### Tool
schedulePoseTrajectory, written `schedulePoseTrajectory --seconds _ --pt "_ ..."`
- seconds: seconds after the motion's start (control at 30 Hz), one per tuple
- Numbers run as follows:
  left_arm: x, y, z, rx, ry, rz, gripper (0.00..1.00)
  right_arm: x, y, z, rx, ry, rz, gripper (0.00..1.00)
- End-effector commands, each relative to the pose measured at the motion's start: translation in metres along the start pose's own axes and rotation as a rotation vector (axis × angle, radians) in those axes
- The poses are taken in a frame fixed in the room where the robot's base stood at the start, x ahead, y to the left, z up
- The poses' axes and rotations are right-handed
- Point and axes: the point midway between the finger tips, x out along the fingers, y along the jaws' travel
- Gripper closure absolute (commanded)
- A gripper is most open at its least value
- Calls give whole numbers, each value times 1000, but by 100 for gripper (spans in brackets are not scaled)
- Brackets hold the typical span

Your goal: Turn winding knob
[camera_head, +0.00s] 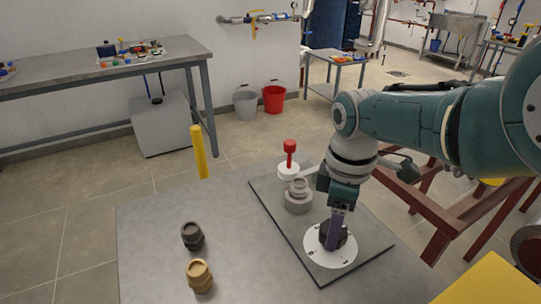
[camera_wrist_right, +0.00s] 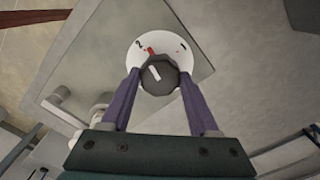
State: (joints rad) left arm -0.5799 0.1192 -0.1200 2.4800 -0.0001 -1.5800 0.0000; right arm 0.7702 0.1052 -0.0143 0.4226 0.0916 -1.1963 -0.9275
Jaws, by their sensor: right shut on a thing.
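The winding knob is a dark, faceted knob (camera_head: 342,241) on a white round dial (camera_head: 321,258), near the front of a grey-green plate (camera_head: 295,246). In the right wrist view the knob (camera_wrist_right: 165,84) has a white pointer line, tilted to the upper left. The dial (camera_wrist_right: 171,37) there shows dark marks and a red mark beside the knob's upper edge. My right gripper (camera_head: 337,232) reaches down from above, its purple fingers shut on the knob, one on each side in the wrist view (camera_wrist_right: 160,74). Part of the knob is hidden by a finger. My left gripper is not in view.
A grey fitting (camera_head: 298,203) and a red-handled valve (camera_head: 290,150) stand on the same plate behind the knob. A dark fitting (camera_head: 193,238) and a brass fitting (camera_head: 199,278) stand on the grey table (camera_head: 150,225) at left. The table's middle is clear.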

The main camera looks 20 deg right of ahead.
Motion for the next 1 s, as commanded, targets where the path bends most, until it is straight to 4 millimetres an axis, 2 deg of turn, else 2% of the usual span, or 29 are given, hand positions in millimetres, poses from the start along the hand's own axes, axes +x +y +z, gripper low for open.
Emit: schedulePoseTrajectory --seconds 0.4,0.97,1.0 --pt "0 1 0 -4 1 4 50 -1 0 0 -200 0 0 94" --pt "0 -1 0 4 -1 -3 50 -1 0 0 -230 1 -1 94" --pt "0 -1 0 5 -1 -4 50 -1 0 -1 -230 1 -1 37"
